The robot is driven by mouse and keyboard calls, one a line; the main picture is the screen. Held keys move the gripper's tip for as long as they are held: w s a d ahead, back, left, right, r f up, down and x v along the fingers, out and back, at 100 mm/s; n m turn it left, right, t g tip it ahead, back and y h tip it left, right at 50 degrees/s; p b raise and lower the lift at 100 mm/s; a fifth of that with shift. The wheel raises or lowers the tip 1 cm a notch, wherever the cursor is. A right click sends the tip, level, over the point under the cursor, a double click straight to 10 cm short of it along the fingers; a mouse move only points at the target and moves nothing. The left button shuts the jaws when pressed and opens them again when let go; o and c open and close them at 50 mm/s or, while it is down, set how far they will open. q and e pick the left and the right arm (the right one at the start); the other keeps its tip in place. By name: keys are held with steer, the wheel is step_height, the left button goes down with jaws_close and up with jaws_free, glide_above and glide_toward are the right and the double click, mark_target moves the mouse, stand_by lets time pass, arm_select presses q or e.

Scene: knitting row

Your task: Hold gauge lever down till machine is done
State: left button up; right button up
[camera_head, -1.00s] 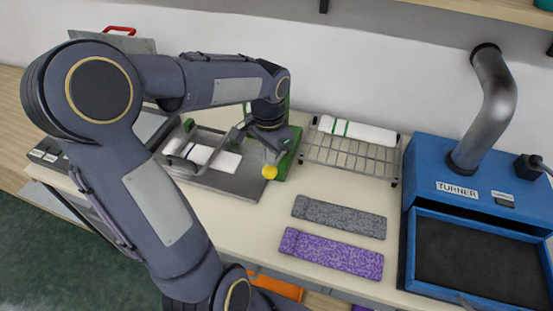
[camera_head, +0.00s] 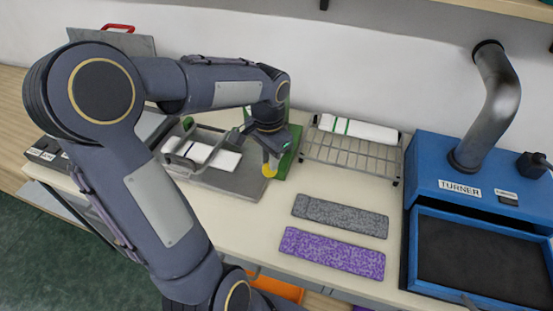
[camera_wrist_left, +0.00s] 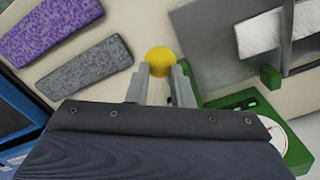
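The gauge lever's yellow knob (camera_head: 269,171) shows at the front of the green gauge (camera_head: 285,160), beside the grey metal plate. My left gripper (camera_head: 269,160) reaches down to it from above. In the left wrist view its two fingers (camera_wrist_left: 160,75) stand on either side of the yellow knob (camera_wrist_left: 160,58) and appear to touch it. The lever's shaft is hidden behind the gripper. The green gauge with its white dial (camera_wrist_left: 274,133) is partly covered by the gripper body. A white piece (camera_head: 226,160) lies on the plate (camera_head: 238,185). My right gripper is out of view.
A wire rack (camera_head: 350,155) holds a rolled white piece with green stripes (camera_head: 357,129). Grey (camera_head: 340,215) and purple (camera_head: 332,253) knitted pieces lie in front. The blue turner machine (camera_head: 425,170) stands at the right. The tabletop (camera_head: 240,228) between plate and knitted pieces is clear.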

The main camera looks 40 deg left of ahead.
mark_target(269, 174)
arm_select(q)
steer(key=shift+f+b, duration=0.65)
steer(key=shift+f, duration=0.4)
steer(key=shift+s+d+f+b, duration=0.1)
steer(key=shift+s+f+b, duration=0.05)
steer(key=shift+f+b, duration=0.75)
steer(key=shift+s+f+b, duration=0.15)
steer(key=shift+f+b, duration=0.5)
steer(key=shift+f, duration=0.4)
steer(key=shift+r, duration=0.1)
stand_by(0.5)
step_height(269, 174, up, 13)
steer(key=p, duration=1.1)
steer(key=shift+s, duration=0.1)
stand_by(0.5)
